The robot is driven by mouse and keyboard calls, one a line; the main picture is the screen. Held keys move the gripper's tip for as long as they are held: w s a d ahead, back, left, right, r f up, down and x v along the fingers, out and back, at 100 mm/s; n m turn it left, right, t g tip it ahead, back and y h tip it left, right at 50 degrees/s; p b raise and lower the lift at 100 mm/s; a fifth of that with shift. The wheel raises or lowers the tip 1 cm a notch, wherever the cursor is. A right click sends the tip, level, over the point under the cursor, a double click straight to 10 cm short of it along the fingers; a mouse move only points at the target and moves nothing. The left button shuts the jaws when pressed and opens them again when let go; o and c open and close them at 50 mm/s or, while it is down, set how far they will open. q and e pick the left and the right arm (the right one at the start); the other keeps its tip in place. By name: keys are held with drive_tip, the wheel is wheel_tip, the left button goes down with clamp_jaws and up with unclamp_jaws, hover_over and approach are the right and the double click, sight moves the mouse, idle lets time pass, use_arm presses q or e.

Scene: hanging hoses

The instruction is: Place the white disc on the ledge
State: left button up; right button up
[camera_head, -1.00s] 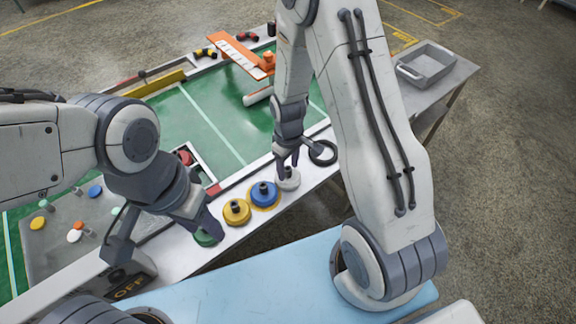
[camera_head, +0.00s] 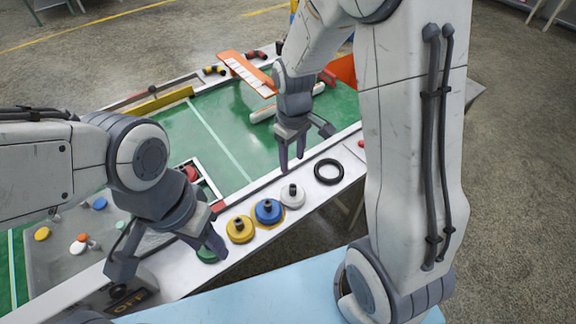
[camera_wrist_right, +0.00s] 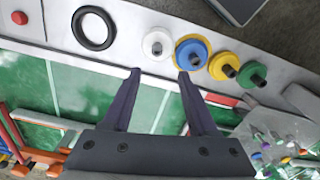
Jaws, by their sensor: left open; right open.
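The white disc (camera_head: 292,196) with its dark peg sits on the white ledge (camera_head: 255,245), right of the blue disc (camera_head: 268,211). It also shows in the right wrist view (camera_wrist_right: 157,44), just beyond the fingertips. My right gripper (camera_head: 292,163) is open and empty, raised clear of the disc; its two fingers (camera_wrist_right: 159,74) stand apart with nothing between them. My left gripper (camera_head: 170,265) is open, with one finger by the green disc (camera_head: 206,255), which it partly hides.
A yellow disc (camera_head: 240,229) stands left of the blue one on the ledge. A black ring (camera_head: 328,171) lies right of the white disc. A grey tray area (camera_head: 65,265) with small coloured pieces lies at left. My right arm hides the table's right part.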

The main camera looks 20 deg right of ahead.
drive_tip(key=s+a+r, duration=0.4)
drive_tip(key=s+a, duration=0.2)
drive_tip(key=s, duration=0.4)
drive_tip(key=s+a+r+n+y, duration=0.1)
drive_tip(key=s+a+r, duration=0.4)
drive_tip(key=s, duration=0.5)
drive_tip(key=shift+a+r, duration=0.2)
drive_tip(key=shift+a, duration=0.25)
drive_tip(key=shift+n, duration=0.3)
